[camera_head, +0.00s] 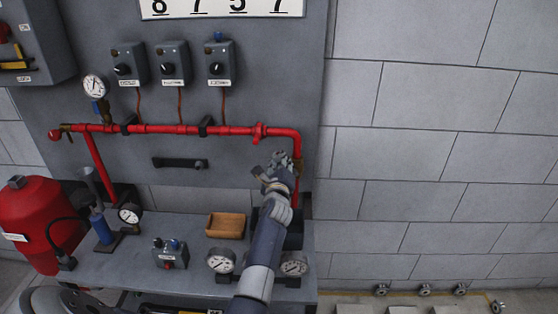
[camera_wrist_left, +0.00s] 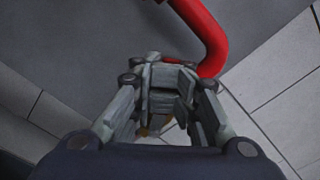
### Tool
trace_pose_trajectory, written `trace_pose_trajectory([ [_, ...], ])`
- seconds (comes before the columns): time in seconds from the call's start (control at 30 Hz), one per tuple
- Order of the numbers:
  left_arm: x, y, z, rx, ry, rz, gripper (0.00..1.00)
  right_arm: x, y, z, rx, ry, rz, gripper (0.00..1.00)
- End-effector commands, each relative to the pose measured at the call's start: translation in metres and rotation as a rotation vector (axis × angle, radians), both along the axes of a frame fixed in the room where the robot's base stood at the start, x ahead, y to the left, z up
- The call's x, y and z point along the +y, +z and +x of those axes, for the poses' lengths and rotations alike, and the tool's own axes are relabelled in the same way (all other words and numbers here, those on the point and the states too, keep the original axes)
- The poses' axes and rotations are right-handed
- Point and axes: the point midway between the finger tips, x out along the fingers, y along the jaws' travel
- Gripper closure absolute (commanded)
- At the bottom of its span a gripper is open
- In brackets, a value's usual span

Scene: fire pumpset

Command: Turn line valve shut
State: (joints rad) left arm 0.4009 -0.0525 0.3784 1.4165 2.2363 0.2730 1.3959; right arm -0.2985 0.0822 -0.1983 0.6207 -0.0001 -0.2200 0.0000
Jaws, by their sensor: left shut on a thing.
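My left gripper (camera_head: 280,160) is at the right end of the red pipe (camera_head: 225,130), just left of its downward run below the elbow. Its fingers also show in the left wrist view (camera_wrist_left: 170,78), drawn together below the bend of the red pipe (camera_wrist_left: 208,40). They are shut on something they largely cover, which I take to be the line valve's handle. The valve body is not clearly seen, so I cannot tell how far it is turned. A small yellowish part shows below the fingers in the wrist view. My right gripper is not in view.
Several switch boxes (camera_head: 172,64) and a gauge (camera_head: 94,86) are above the pipe. A wooden tray (camera_head: 226,226), a control box (camera_head: 170,254) and gauges (camera_head: 220,261) are on the grey bench (camera_head: 120,268) below. A red tank (camera_head: 38,220) stands left. The block wall (camera_head: 430,150) at right is clear.

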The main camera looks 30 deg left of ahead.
Motion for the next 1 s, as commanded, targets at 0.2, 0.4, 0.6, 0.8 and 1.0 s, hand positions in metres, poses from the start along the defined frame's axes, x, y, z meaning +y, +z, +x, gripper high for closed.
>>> trace_pose_trajectory([
  [0.2, 0.0032, 0.0093, 0.0011, -0.014, 0.002, 0.005, 1.0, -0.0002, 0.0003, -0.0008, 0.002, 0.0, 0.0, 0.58],
  [0.4, 0.0033, 0.0093, 0.001, -0.015, 0.003, 0.006, 1.0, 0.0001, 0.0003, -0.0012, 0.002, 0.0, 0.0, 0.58],
  [0.6, 0.0034, 0.0094, 0.0009, -0.015, 0.003, 0.006, 1.0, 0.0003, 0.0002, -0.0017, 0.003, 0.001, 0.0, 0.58],
  [0.8, 0.0034, 0.0092, 0.0009, -0.015, 0.003, 0.007, 0.64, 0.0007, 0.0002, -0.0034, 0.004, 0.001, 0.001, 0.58],
  [1.0, 0.001, 0.0088, -0.0011, -0.012, 0.002, 0.006, 0.64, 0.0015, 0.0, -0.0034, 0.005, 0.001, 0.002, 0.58],
])
